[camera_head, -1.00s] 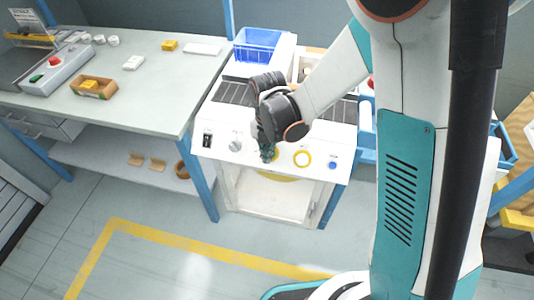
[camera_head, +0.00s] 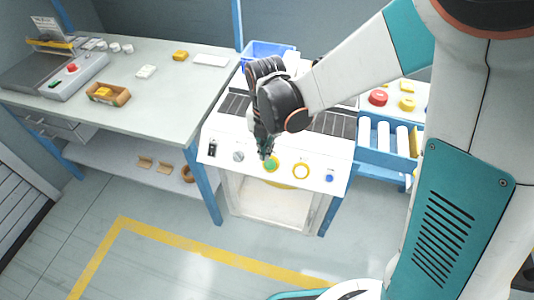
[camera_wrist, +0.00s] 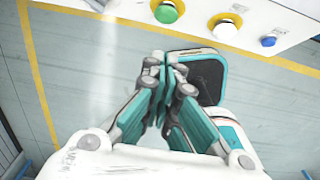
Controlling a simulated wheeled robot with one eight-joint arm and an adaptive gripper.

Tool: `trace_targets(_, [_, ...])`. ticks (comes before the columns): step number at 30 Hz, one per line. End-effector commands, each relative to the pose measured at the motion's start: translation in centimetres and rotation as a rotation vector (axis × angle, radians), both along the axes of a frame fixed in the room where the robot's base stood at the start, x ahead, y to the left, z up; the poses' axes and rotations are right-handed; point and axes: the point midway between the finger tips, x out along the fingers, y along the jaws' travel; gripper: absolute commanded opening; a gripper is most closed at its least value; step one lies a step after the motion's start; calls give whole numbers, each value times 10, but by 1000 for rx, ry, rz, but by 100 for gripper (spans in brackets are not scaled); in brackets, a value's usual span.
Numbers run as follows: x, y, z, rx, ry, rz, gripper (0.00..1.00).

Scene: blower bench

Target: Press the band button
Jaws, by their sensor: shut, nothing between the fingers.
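The front panel (camera_head: 225,150) of the white blower bench carries a row of controls: a black switch (camera_head: 212,149), a grey knob (camera_head: 238,156), a green button (camera_head: 271,165) with a yellow ring, a white button (camera_head: 301,171) in a yellow ring, and a blue button (camera_head: 329,178). No label shows which is the band button. My gripper (camera_head: 266,153) is shut and empty, pointing down just behind the green button in the head view. In the wrist view, my gripper (camera_wrist: 163,62) appears apart from the green button (camera_wrist: 166,12), white button (camera_wrist: 226,29) and blue button (camera_wrist: 268,41).
A blue bin (camera_head: 268,50) stands behind the panel. A grey table (camera_head: 150,100) at left holds a control box (camera_head: 75,78) with a red button and a wooden tray (camera_head: 108,93). A blue rack (camera_head: 360,130) with white rolls stands at right. The floor in front is clear.

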Motion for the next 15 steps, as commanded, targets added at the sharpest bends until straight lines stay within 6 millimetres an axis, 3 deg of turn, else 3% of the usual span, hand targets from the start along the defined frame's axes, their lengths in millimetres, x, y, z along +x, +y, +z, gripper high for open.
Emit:
trace_targets(5, [0, 0, 15, 0, 0, 0, 0])
trace_targets(15, [0, 0, 17, 0, 0, 1, 0])
